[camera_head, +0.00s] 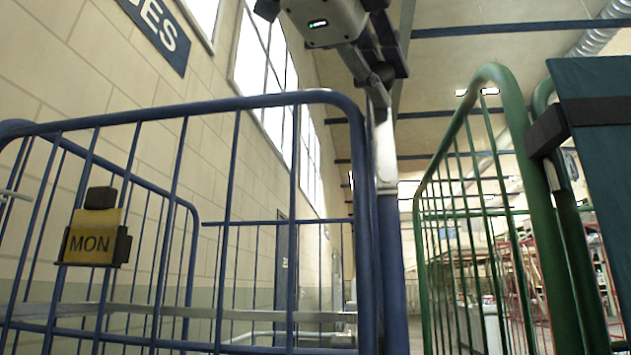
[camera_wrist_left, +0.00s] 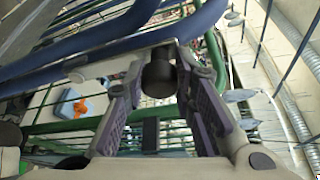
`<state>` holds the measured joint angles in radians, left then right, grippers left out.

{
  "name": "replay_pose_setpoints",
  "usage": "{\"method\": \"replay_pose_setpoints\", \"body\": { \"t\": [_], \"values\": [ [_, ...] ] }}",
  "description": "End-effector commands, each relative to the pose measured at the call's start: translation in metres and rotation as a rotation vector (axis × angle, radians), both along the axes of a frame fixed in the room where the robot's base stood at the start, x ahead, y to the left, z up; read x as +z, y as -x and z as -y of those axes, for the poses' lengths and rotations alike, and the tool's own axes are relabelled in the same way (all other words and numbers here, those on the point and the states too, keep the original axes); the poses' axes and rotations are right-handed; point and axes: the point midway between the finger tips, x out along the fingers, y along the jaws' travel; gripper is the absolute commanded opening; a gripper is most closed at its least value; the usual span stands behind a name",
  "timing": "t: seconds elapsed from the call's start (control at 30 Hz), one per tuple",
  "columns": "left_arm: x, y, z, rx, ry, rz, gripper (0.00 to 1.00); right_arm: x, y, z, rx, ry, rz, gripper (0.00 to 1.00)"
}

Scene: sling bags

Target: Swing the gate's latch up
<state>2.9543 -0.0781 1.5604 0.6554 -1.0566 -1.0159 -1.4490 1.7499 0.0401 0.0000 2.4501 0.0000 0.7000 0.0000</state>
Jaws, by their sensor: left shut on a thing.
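The blue barred gate (camera_head: 235,105) stands across the front of the head view. A pale grey upright latch bar (camera_head: 384,150) runs along the gate's right post. My left gripper (camera_head: 378,78) comes down from above and is at the bar's top end. In the left wrist view, a round black knob (camera_wrist_left: 158,76) sits between the fingers of my left gripper (camera_wrist_left: 162,88), beneath the blue rails. The gripper is shut on this knob, and the fingers hide part of it. My right gripper is in neither view.
A green barred cage (camera_head: 490,75) stands to the right, with a gap between it and the blue post. A dark teal panel (camera_head: 605,190) with a black strap (camera_head: 547,132) is at far right. A yellow MON tag (camera_head: 90,238) hangs on the blue bars.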

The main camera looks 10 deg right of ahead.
Motion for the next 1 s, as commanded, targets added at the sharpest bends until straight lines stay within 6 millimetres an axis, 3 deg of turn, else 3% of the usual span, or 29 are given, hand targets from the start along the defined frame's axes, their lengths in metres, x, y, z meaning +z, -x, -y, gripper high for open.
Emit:
{"method": "replay_pose_setpoints", "body": {
  "t": [0.37,0.4,0.5,0.83,1.0],
  "values": [
    [0.001,0.002,0.001,-0.001,-0.006,0.007,0.00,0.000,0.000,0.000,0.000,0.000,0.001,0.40],
    [0.001,0.002,0.001,-0.001,-0.006,0.007,0.26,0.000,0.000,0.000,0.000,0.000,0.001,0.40],
    [0.000,0.002,0.001,-0.002,-0.005,0.006,0.45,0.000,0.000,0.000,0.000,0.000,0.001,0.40],
    [0.001,0.004,-0.002,-0.002,-0.005,0.003,0.45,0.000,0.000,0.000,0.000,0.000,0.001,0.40],
    [0.006,0.033,-0.027,-0.005,-0.004,0.005,0.45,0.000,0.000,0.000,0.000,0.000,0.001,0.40]
  ]
}}
